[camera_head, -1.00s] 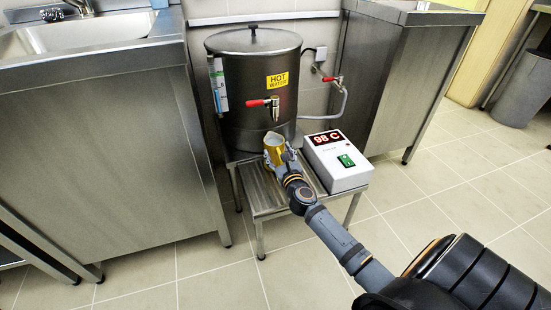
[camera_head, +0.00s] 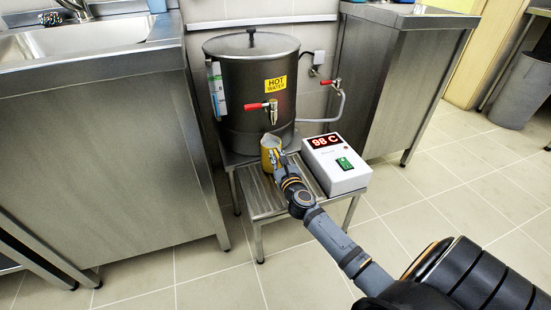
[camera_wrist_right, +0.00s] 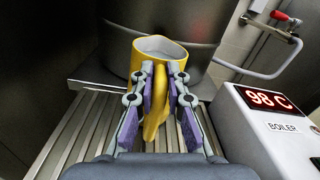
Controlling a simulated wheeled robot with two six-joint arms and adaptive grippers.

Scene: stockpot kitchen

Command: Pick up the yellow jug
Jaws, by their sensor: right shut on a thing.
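The yellow jug (camera_head: 266,153) is in front of the boiler, below its red-handled tap, over the slatted metal stand. In the right wrist view the jug (camera_wrist_right: 137,61) shows its pale inside and its handle toward me. It looks upright. My right gripper (camera_head: 281,160) is at the jug's handle side. In the wrist view the right gripper's fingers (camera_wrist_right: 162,88) are shut on the handle, one on each side. I cannot tell if the jug's base touches the stand. My left gripper is not in view.
The steel boiler (camera_head: 249,85) stands right behind the jug, with its tap (camera_head: 270,110) above. A white control box (camera_head: 336,164) reading 98 C is close on the right of the slatted stand (camera_head: 255,203). Steel counters flank both sides. The floor in front is clear.

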